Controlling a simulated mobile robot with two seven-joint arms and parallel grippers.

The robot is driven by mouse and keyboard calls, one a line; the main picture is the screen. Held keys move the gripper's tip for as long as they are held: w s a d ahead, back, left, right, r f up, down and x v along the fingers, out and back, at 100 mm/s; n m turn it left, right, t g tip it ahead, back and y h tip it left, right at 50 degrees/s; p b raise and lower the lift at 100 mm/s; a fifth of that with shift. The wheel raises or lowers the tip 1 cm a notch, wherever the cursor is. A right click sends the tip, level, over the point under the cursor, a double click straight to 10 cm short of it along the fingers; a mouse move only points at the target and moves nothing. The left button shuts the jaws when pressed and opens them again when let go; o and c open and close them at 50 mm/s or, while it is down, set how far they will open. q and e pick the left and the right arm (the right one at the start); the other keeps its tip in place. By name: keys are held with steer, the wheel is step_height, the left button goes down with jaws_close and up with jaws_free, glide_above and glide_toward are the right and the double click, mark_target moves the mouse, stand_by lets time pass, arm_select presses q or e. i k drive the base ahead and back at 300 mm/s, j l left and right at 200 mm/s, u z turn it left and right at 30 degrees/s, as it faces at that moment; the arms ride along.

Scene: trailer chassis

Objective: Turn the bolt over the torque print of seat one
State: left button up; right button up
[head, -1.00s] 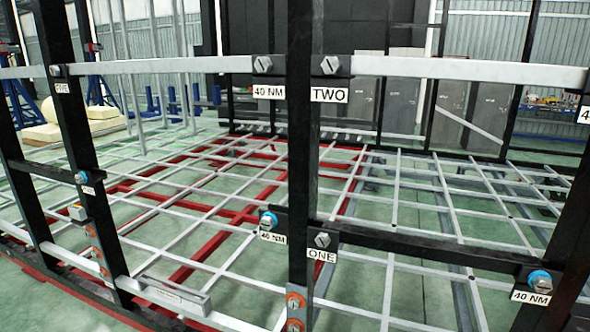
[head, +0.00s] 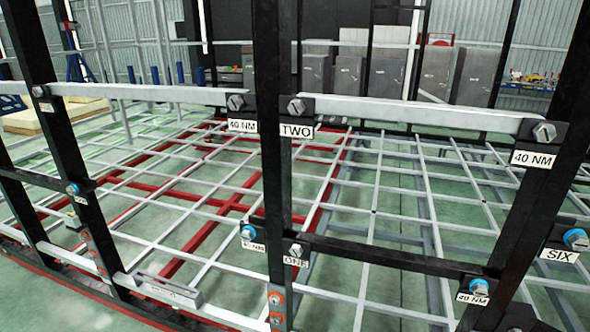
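The ONE print (head: 295,262) hangs on a dark upright, below a grey bolt head (head: 296,250). A dark bar (head: 390,254) runs right from there to another upright. At the bar's right end a bolt with a blue collar (head: 479,287) sits above a 40 NM print (head: 472,298). Left of ONE, another blue-collared bolt (head: 248,233) sits above a partly angled 40 NM print (head: 253,246), at the end of a different bar. Neither gripper can be made out in the head view.
Above, a pale bar (head: 420,113) runs from TWO (head: 296,131) to a 40 NM print (head: 533,158). SIX (head: 559,255) is at the right. Dark uprights and a floor grid surround the bolts. A dark shape (head: 520,318) at the bottom right is unclear.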

mark_target(479, 286)
steer(key=z, duration=1.45)
